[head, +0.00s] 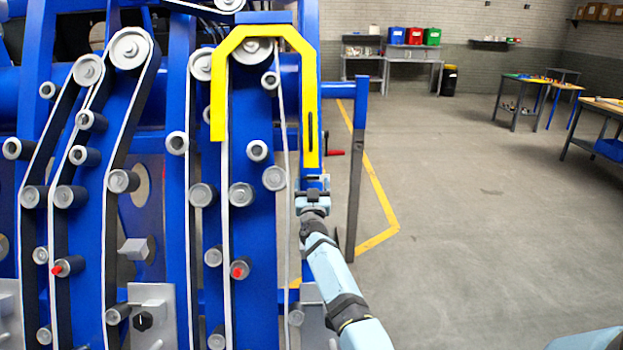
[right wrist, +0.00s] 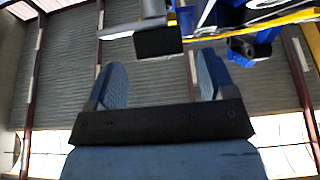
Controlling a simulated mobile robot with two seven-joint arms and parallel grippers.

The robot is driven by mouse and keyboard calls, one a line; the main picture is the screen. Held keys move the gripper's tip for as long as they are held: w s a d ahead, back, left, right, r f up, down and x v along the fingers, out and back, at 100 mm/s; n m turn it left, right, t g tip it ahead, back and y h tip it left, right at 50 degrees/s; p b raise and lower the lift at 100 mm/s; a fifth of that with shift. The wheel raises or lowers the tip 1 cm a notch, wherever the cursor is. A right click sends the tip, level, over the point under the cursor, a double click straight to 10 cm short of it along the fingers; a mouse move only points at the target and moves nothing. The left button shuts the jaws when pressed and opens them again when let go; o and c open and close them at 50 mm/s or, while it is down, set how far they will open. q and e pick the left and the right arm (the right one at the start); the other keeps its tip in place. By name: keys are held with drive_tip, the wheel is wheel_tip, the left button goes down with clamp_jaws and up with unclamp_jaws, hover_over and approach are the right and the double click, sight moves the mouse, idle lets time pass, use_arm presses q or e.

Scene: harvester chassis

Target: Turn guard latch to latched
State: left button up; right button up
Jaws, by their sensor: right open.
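The yellow guard (head: 308,85) is a bent frame standing over the belts and rollers of the blue chassis, with a dark slot in its right leg. A small red handle (head: 333,152) sticks out to the right beside the foot of that leg; I cannot tell whether it is the guard latch or how the latch is set. My right gripper (head: 312,184) is just below the guard's right leg. In the right wrist view its two fingers (right wrist: 162,80) are apart with nothing between them. A dark block (right wrist: 158,40) shows beyond them. My left gripper is out of view.
The blue chassis (head: 253,120) with belts and several rollers fills the left. A grey post with a blue top (head: 360,110) stands right of my right gripper. Open floor (head: 470,220) lies to the right, with workbenches (head: 520,100) farther back.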

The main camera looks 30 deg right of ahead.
sight(315, 178)
drive_tip(key=shift+x, duration=1.3)
drive_tip(key=c, duration=0.9)
drive_tip(key=shift+c, duration=0.2)
